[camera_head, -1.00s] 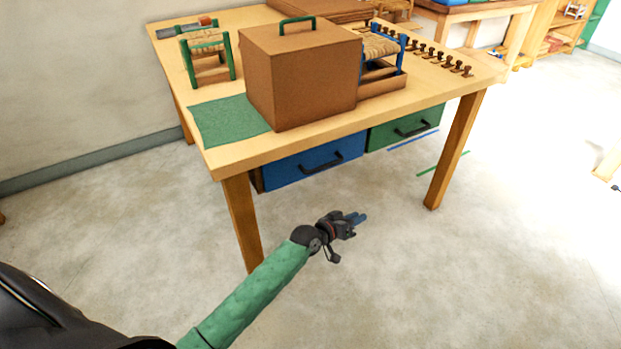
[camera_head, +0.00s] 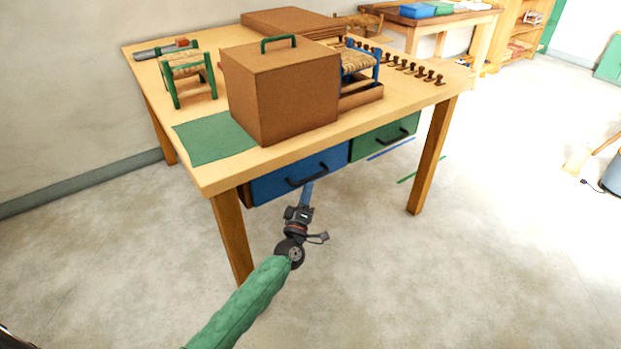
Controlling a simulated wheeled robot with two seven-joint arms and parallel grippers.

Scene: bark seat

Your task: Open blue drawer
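The blue drawer (camera_head: 270,186) is under the front left of the wooden table and looks shut. Its dark bar handle (camera_head: 308,176) is at the middle right of its front. My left gripper (camera_head: 307,190) is just below the handle, with its blue fingers pointing up at the drawer front. I cannot tell whether it touches the handle or stands a little short of it. The fingers show as one narrow blue shape, so their opening is unclear. My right gripper is out of view.
A green drawer (camera_head: 383,138) is just right of the blue one. On the table (camera_head: 165,105) are a brown box (camera_head: 284,96), a green mat (camera_head: 214,138), and small woven stools. A table leg (camera_head: 232,238) stands near my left arm. Floor in front is clear.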

